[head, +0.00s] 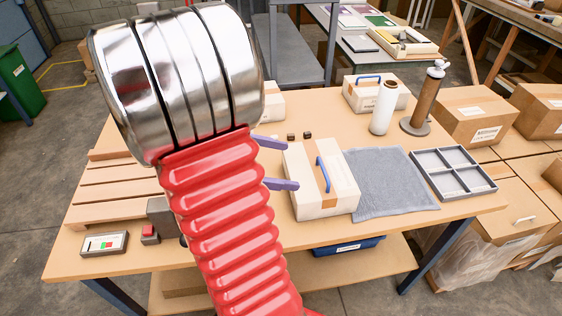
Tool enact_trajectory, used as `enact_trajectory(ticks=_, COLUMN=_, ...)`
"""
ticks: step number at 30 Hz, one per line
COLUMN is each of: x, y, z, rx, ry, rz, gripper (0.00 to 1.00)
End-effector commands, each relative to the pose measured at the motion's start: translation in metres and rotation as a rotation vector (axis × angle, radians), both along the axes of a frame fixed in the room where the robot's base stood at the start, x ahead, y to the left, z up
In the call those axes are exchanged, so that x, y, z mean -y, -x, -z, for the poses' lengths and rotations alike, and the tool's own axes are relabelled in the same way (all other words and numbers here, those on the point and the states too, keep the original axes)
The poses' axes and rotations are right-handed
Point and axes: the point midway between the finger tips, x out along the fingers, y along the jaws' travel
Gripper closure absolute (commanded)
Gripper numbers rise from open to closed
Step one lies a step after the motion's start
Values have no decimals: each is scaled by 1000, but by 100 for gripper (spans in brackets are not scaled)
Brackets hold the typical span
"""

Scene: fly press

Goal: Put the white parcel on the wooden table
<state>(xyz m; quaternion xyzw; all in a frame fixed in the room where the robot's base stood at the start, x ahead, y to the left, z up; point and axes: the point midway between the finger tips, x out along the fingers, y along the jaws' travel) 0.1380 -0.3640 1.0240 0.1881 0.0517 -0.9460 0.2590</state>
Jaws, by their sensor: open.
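A white parcel (335,199) with a brown tape band and a blue handle sits upright on the wooden table (306,242), left of the grey cloth. My gripper (292,165) shows as two purple fingers, apart and with nothing between them that I can make out. The fingertips overlap the left edge of this parcel in the picture; I cannot tell whether they touch it. A similar white parcel (357,97) with a blue handle stands at the table's back right. Another pale box (271,106) is partly hidden behind my arm, which also hides the table's middle left.
A grey cloth (390,183), a grey divided tray (452,172), a white bottle (384,108) and a brown pump-like bottle (424,102) are on the right. A slatted wooden rack (115,186) and a small control box (104,244) are on the left. Cardboard boxes (478,116) stand beyond the right edge.

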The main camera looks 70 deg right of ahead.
Motion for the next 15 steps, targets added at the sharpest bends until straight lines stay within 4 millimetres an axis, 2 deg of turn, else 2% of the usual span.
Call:
enact_trajectory(ticks=11, x=0, y=0, z=0, rx=1, ry=0, rz=0, gripper=0)
enact_trajectory(ticks=15, x=-7, y=-5, z=-1, rx=39, ry=7, rz=0, gripper=0)
